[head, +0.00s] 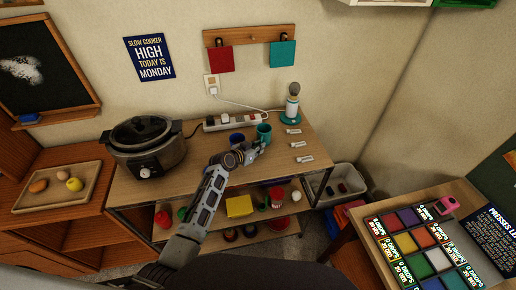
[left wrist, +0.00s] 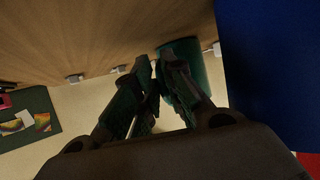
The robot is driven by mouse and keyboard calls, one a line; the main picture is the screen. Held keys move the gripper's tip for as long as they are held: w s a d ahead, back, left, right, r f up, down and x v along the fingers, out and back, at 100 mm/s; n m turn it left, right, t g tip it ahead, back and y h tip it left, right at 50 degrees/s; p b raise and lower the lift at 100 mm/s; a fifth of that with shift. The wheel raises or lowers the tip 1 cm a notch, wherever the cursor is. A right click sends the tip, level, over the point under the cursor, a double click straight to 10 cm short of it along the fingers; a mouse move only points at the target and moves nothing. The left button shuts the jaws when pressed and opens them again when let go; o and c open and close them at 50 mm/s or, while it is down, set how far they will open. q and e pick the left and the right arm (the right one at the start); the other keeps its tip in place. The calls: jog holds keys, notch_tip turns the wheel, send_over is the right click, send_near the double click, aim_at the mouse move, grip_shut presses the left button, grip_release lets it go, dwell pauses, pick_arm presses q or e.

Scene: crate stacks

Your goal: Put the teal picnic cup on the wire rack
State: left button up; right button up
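The teal picnic cup (head: 264,131) stands on the wooden counter, right of a dark blue cup (head: 236,138). My left gripper (head: 257,147) is at the near side of the teal cup. In the left wrist view the teal cup (left wrist: 180,50) lies partly behind the right finger of my left gripper (left wrist: 157,68). The fingertips are close together beside the cup; I cannot tell whether they are shut on its handle. The blue cup (left wrist: 270,65) fills the right of that view. I cannot make out a wire rack. My right gripper is not in view.
A slow cooker (head: 145,145) stands left on the counter, a power strip (head: 232,122) at the back. A bottle on a teal base (head: 291,118) and several small white labels (head: 302,158) are at the right. The lower shelf (head: 255,222) holds assorted items.

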pick_arm(q)
jog(key=o, duration=0.3)
jog(key=shift+r, duration=0.2)
jog(key=shift+v, duration=1.05)
jog(key=shift+b+v, duration=0.6)
jog(key=shift+v, duration=4.4)
